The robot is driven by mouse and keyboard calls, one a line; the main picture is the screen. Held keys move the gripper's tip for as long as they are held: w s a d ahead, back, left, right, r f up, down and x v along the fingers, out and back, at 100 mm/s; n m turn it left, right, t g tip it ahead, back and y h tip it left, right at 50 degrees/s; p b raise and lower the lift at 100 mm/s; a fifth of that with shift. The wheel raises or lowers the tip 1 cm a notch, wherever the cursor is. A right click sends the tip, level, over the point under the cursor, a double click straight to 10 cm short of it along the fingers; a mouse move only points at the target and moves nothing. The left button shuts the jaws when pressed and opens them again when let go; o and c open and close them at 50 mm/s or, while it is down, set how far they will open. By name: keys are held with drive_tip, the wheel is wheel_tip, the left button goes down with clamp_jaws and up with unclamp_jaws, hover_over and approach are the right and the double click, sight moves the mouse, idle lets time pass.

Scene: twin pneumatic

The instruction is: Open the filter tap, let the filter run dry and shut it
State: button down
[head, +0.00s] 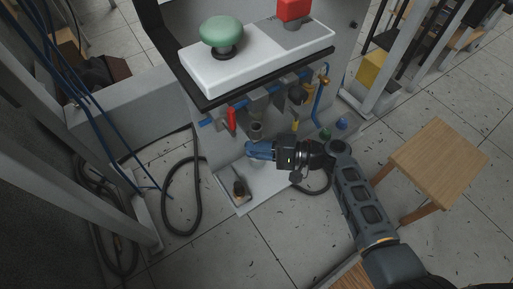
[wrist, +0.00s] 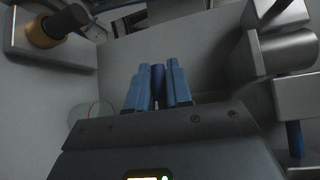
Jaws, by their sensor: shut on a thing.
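My gripper (head: 262,150) has blue fingers and is in front of the grey machine, below the pipe row. In the wrist view the fingers (wrist: 158,88) are close together around a narrow dark blue piece (wrist: 158,84). This piece looks like the filter tap, but the fingers hide most of it. A clear, cup-like vessel (wrist: 90,116) stands left of the fingers, partly hidden by the gripper body. In the head view a small grey cylinder (head: 257,129) hangs just above the fingers; I cannot tell if it is the filter. Any flow of water is not visible.
A red lever (head: 232,120) hangs left of my gripper. A dark brush-like object (head: 240,187) lies on the pale lower tray (head: 225,190). A white box (head: 262,58) with green and red buttons is above. A wooden stool (head: 438,160) stands right. Black hose loops on the left floor.

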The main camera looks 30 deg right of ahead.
idle(0.3)
drive_tip(key=shift+n+g+h+p, duration=0.4)
drive_tip(key=shift+n+p, duration=0.1)
drive_tip(key=shift+p, duration=0.25)
drive_tip(key=n+h+p, duration=0.1)
drive_tip(key=f+h+p, duration=0.1)
drive_tip(key=shift+d+n+g+p, duration=0.15)
drive_tip(key=shift+n+g+p, duration=0.15)
drive_tip(key=shift+n+g, duration=0.1)
drive_tip(key=shift+d+f+n+g+h+p, duration=0.15)
drive_tip(key=shift+f+n+h+p, duration=0.15)
drive_tip(key=shift+h+p, duration=0.35)
drive_tip(key=shift+d+f+n+g+h+p, duration=0.2)
drive_tip(key=shift+n+h+p, duration=0.3)
drive_tip(key=shift+h, duration=0.25)
drive_tip(key=shift+d+f+n+g+h+p, duration=0.1)
drive_tip(key=shift+f+n+g+h+p, duration=0.15)
drive_tip(key=shift+h+p, duration=0.45)
drive_tip(key=c, duration=1.1)
unclamp_jaws()
drive_tip(key=shift+c, duration=0.2)
drive_tip(key=shift+s+r, duration=0.1)
